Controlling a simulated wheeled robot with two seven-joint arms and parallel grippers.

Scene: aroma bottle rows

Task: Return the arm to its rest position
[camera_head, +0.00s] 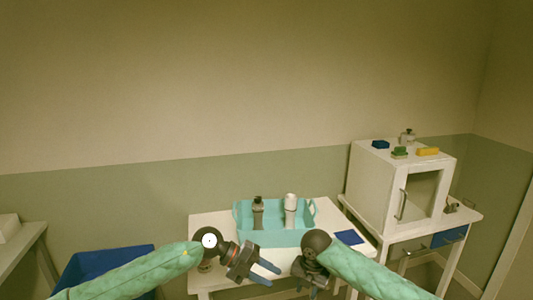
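My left arm comes in from the left, and its gripper (272,274) hangs over the front of the white table (208,222). Its two bluish fingers are apart with nothing between them. My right arm comes in from the right, and its gripper (314,284) points down near the table's front edge. Its fingertips are small and dark, so their opening is unclear. A teal tray (272,238) stands on the table behind both grippers. In it stand a dark-capped grey bottle (258,214) at left and a white bottle (290,208) at right, both upright and apart from the grippers.
A dark blue flat item (349,237) lies right of the tray. A white cabinet (377,188) with small items on top stands on a side table at right. A blue bin (88,266) is at lower left. A small object (205,266) is partly hidden under my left wrist.

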